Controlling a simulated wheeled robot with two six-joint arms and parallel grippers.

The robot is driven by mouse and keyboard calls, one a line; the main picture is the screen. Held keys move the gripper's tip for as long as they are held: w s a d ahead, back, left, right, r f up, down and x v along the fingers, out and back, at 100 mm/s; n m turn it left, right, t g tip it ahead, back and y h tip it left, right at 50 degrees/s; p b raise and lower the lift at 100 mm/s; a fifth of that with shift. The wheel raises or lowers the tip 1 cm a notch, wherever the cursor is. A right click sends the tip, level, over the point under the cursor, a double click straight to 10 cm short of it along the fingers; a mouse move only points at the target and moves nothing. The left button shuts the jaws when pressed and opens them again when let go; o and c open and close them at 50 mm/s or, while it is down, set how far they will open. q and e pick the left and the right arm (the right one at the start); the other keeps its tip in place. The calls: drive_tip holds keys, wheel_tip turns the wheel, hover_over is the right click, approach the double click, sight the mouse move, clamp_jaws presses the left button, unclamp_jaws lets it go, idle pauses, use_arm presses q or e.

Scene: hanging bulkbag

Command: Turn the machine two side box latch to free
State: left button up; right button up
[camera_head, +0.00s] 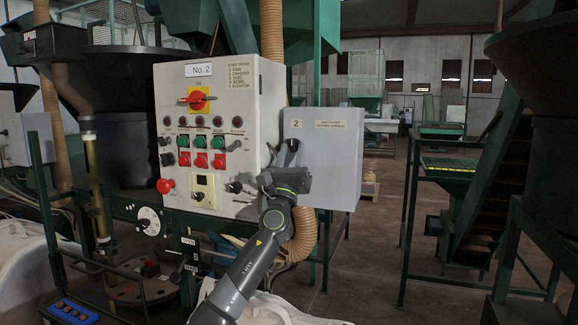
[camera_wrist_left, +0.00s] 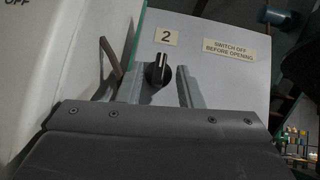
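The grey side box (camera_head: 335,165) marked 2 is mounted at the right of the No. 2 control panel. Its latch is a black knob (camera_wrist_left: 157,71) on the box front in the left wrist view, with its white mark near the top, close to upright. In the head view my gripper hides the knob. My left gripper (camera_head: 285,153) is at the left part of the box front. In the left wrist view its two fingers (camera_wrist_left: 159,88) stand apart, one on each side of the knob, with visible gaps. My right gripper is not in view.
The control panel (camera_head: 220,85) with its red rotary switch (camera_head: 197,99), buttons and small knobs stands close to the left of my gripper. A ribbed hose (camera_head: 303,235) hangs below the box. A green railing (camera_head: 408,215) and open floor (camera_head: 365,255) lie to the right.

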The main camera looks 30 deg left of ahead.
use_arm(q)
drive_tip(key=b+v, duration=0.3)
drive_tip(key=v, duration=1.4)
drive_tip(key=shift+s, duration=0.15)
